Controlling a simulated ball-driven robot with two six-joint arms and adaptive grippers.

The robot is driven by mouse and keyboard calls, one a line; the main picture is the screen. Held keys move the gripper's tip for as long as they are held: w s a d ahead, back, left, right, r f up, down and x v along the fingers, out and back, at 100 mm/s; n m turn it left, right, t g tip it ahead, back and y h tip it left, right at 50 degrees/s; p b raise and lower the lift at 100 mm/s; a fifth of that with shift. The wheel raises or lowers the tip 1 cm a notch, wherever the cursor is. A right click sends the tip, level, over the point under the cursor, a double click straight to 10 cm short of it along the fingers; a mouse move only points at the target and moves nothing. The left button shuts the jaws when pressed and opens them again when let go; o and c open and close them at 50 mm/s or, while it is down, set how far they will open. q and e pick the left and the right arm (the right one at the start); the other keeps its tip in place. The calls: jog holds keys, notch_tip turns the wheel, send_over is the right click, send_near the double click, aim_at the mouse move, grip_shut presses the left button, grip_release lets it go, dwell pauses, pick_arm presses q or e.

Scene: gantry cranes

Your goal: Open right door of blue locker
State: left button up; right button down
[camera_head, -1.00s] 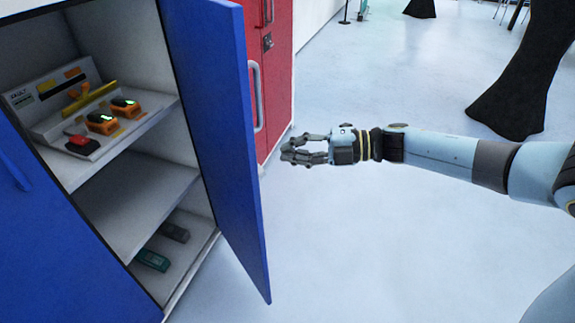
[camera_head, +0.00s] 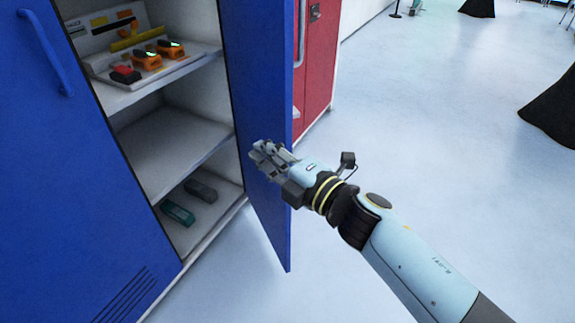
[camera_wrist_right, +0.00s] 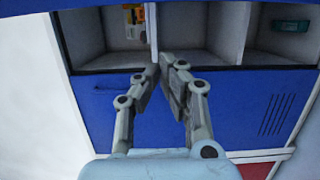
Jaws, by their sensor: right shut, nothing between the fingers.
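The blue locker's right door (camera_head: 258,90) stands open, swung outward, with its flat inner face toward the shelves. The left door (camera_head: 70,190) is closed, with a blue bar handle (camera_head: 45,50) and vent slots. My right gripper (camera_head: 258,152) is shut and empty. In the head view its fingers overlap the open door's inner face, and the wrist crosses its free edge. I cannot tell whether they touch. In the right wrist view, the closed fingertips (camera_wrist_right: 164,66) point at the shelf compartments above a blue panel (camera_wrist_right: 235,105). My left gripper is out of view.
Shelves (camera_head: 175,150) hold a panel with orange and red devices (camera_head: 147,60), and a teal item (camera_head: 178,211) with a dark one below. A red locker (camera_head: 320,60) stands behind the open door.

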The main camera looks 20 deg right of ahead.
aim_at(280, 143)
jog(key=shift+w+d+b, duration=0.2)
jog(key=shift+w+d, duration=0.25)
jog(key=shift+d, duration=0.4)
jog(key=shift+w+d+b, duration=0.2)
jog(key=shift+w+d, duration=0.25)
jog(key=shift+d, duration=0.4)
